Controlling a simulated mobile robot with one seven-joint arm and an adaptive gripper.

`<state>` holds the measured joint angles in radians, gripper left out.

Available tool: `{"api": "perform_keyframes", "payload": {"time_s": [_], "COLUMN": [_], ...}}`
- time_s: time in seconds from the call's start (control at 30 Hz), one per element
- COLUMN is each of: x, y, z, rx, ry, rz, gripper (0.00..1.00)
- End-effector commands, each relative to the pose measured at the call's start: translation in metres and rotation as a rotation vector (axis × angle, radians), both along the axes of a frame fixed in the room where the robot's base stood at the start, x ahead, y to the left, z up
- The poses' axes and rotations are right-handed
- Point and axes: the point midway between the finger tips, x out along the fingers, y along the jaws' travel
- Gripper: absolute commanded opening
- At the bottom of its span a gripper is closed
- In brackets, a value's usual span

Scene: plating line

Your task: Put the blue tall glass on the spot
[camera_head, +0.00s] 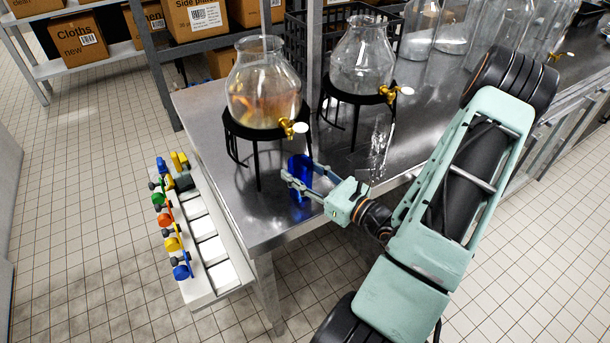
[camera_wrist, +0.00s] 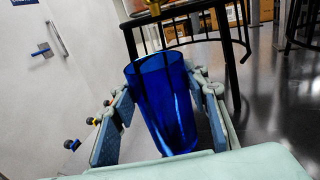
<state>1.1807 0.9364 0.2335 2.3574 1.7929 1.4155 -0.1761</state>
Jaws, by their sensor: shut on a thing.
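The blue tall glass (camera_head: 299,190) is near the front left corner of the steel table, in front of the left glass dispenser. In the wrist view the glass (camera_wrist: 165,112) looks upright, slightly tilted in the picture, with its open rim at the top. My gripper (camera_head: 299,173) is shut on it, one finger on each side; both fingers also show in the wrist view (camera_wrist: 164,103). I cannot tell whether the glass's base touches the table. I cannot make out a marked spot on the tabletop.
Two glass dispensers, left (camera_head: 262,92) and right (camera_head: 362,62), stand on black stands with brass taps. A low side shelf (camera_head: 222,277) holds white squares and several coloured taps. Clear glass jars (camera_head: 418,30) stand at the back. The steel tabletop (camera_head: 240,205) has free room around the glass.

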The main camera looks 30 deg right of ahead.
Motion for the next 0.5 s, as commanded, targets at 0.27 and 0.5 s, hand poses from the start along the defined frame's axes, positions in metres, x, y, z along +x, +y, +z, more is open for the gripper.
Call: {"api": "perform_keyframes", "payload": {"time_s": [0.27,0.5], "x": [0.023,0.042], "y": [0.001,0.002], "z": [-0.001,-0.002], "rx": [0.001,0.0], "ry": [-0.002,-0.002], "rz": [0.001,0.0], "gripper": [0.12,0.12]}}
